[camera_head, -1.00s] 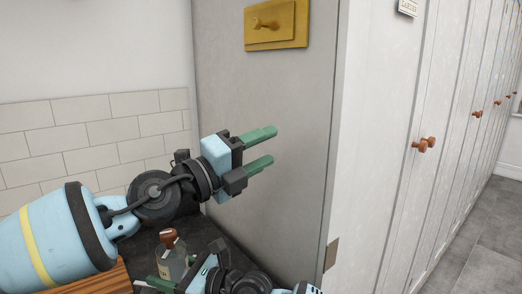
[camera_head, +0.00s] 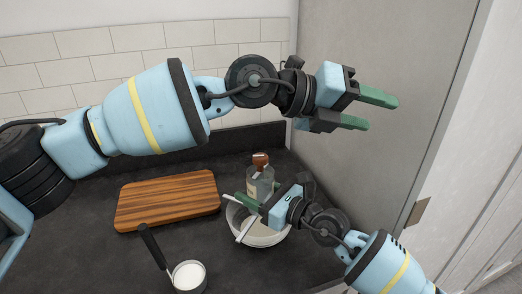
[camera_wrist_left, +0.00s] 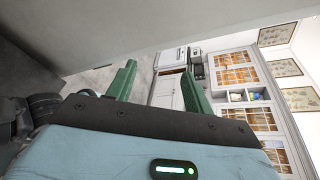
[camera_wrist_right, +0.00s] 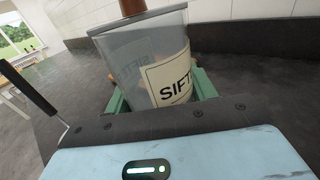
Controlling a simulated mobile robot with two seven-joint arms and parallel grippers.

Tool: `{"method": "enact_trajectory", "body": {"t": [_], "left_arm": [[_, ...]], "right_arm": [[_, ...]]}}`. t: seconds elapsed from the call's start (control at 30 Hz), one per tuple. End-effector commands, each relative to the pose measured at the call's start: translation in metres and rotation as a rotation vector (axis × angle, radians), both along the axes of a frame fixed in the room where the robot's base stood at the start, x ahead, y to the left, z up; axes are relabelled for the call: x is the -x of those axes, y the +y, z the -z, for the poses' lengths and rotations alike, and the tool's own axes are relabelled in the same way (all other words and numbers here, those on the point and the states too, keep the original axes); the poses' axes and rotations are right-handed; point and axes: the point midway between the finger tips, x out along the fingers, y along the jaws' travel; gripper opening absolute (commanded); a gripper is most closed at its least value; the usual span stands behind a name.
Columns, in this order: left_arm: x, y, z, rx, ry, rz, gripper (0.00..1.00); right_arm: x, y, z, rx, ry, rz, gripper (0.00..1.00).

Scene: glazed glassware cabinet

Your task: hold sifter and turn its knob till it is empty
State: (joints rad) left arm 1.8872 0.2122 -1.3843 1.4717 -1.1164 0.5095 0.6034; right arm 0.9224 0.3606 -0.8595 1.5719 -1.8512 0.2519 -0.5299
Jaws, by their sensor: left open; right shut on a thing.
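The sifter (camera_head: 260,182) is a see-through container with a brown knob (camera_head: 261,160) on top. My right gripper (camera_head: 250,197) is shut on it and holds it upright at the back of a white bowl (camera_head: 268,238), apparently above its rim. In the right wrist view the sifter (camera_wrist_right: 135,55) fills the space between the green fingers, with a cream label reading "SIFT". I cannot tell how much is inside it. My left gripper (camera_head: 383,112) is open and empty, up and to the right of the sifter, in front of a grey panel.
A wooden board (camera_head: 168,199) lies on the dark counter (camera_head: 95,250) to the left. A small pan (camera_head: 189,277) with white contents and a dark handle stands at the front. The tall grey panel (camera_head: 400,50) bounds the counter on the right.

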Motion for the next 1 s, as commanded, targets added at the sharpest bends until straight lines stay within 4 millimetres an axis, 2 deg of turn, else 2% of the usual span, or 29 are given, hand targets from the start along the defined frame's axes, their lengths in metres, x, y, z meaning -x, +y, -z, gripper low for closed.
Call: {"method": "enact_trajectory", "body": {"t": [0.27,0.43,0.73,0.9,1.0], "left_arm": [[-0.005,0.043,0.023,-0.388,-0.077,-0.003,0.52],[-0.015,0.082,0.030,-0.631,-0.107,-0.057,0.52],[-0.031,0.156,0.021,-0.987,-0.116,-0.217,0.52],[-0.033,0.180,0.014,-1.087,-0.108,-0.279,0.52],[-0.034,0.186,0.012,-1.110,-0.107,-0.295,0.52]], "right_arm": [[0.000,0.000,0.000,0.001,0.001,0.000,0.26],[0.000,0.000,0.000,0.001,0.001,0.000,0.26],[0.000,0.000,0.000,0.001,0.001,0.000,0.26],[0.000,0.000,0.000,0.001,0.001,0.000,0.26],[0.000,0.000,0.000,0.001,0.001,0.000,0.26]]}}
